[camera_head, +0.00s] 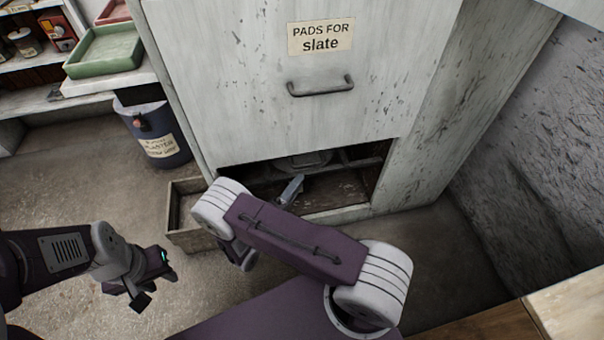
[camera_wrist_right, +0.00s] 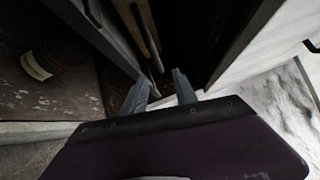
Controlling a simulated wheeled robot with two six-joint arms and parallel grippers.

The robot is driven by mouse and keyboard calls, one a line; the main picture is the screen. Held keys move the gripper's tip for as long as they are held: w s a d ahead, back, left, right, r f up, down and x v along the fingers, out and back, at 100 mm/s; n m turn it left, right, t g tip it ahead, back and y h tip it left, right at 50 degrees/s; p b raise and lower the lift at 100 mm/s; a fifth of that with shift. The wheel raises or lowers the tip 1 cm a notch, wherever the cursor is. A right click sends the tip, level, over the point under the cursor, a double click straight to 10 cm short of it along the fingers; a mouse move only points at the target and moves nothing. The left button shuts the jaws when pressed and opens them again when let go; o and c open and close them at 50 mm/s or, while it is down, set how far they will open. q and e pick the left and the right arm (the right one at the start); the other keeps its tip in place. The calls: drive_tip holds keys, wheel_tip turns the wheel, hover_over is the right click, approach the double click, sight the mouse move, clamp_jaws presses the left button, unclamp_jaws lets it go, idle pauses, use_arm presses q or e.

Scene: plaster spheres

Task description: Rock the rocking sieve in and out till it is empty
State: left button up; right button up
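A dark slot opens at the foot of the pale, worn cabinet (camera_head: 400,70). A grey rounded shape (camera_head: 305,160) shows inside it; I cannot tell whether it is the rocking sieve, or what it holds. My right arm reaches to this slot, and its gripper (camera_head: 290,190) is at the opening. In the right wrist view, the right gripper (camera_wrist_right: 160,88) has its two grey fingers apart. A thin pale bar (camera_wrist_right: 146,35) lies just beyond them, not clearly held. My left gripper (camera_head: 154,288) hangs open and empty above the floor at lower left.
A wooden box (camera_head: 185,235) stands at the slot's left side, partly behind my right arm. A dark blue labelled bin (camera_head: 160,130) stands left of the cabinet. A rough wall (camera_head: 540,150) is at right. Floor at left is clear.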

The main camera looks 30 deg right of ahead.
sight(310, 163)
drive_tip(key=b+x, duration=0.2)
drive_tip(key=x, duration=0.2)
drive_tip(key=b+x, duration=0.2)
drive_tip(key=x, duration=0.2)
drive_tip(key=shift+w+a+f, duration=0.15)
drive_tip(key=shift+w+f, duration=0.05)
drive_tip(key=shift+w, duration=0.05)
drive_tip(key=shift+w+d+r+n, duration=0.2)
drive_tip(key=shift+w+d+n, duration=0.05)
drive_tip(key=shift+d+n, duration=0.1)
clamp_jaws()
idle(0.9)
